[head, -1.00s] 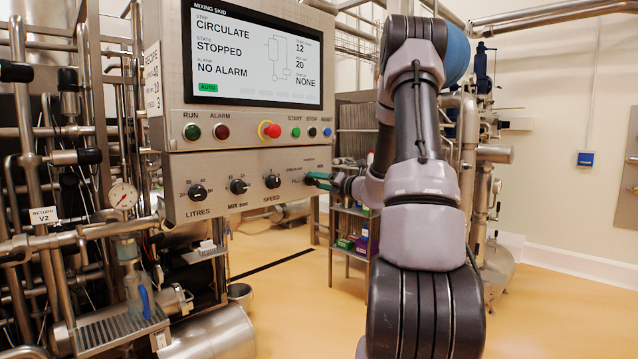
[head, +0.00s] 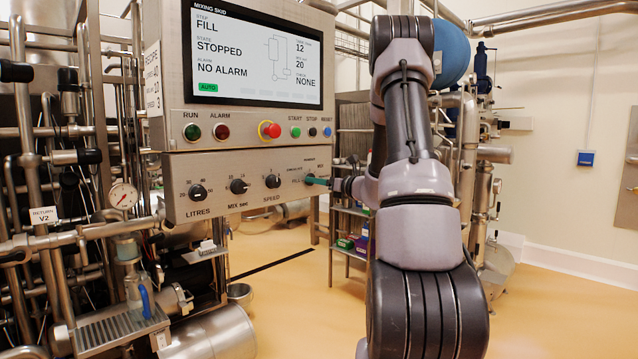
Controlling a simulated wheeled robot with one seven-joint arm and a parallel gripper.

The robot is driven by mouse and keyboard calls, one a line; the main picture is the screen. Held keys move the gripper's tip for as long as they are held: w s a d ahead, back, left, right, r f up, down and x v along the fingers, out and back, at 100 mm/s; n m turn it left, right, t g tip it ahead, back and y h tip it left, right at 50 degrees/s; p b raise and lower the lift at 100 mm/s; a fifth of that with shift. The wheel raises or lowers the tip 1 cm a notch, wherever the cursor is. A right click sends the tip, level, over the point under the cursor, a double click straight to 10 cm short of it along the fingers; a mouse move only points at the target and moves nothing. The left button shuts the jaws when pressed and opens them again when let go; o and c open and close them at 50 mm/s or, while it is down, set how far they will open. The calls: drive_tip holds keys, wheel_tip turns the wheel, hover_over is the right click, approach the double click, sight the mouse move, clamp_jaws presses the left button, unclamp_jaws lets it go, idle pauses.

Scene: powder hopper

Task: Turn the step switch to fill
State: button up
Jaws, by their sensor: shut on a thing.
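The step switch (head: 309,180) is the rightmost knob on the lower panel. The screen (head: 255,55) reads STEP FILL, STATE STOPPED and NO ALARM.
Three other knobs, for litres (head: 197,192), mix seconds (head: 239,186) and speed (head: 272,181), sit left on the same panel. Above them are indicator lamps, a red emergency button (head: 271,130) and small push buttons. Pipework fills the left; floor is open at the right.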

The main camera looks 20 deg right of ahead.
drive_tip(key=shift+n, duration=1.1)
drive_tip(key=o, duration=1.4)
drive_tip(key=v, duration=1.1)
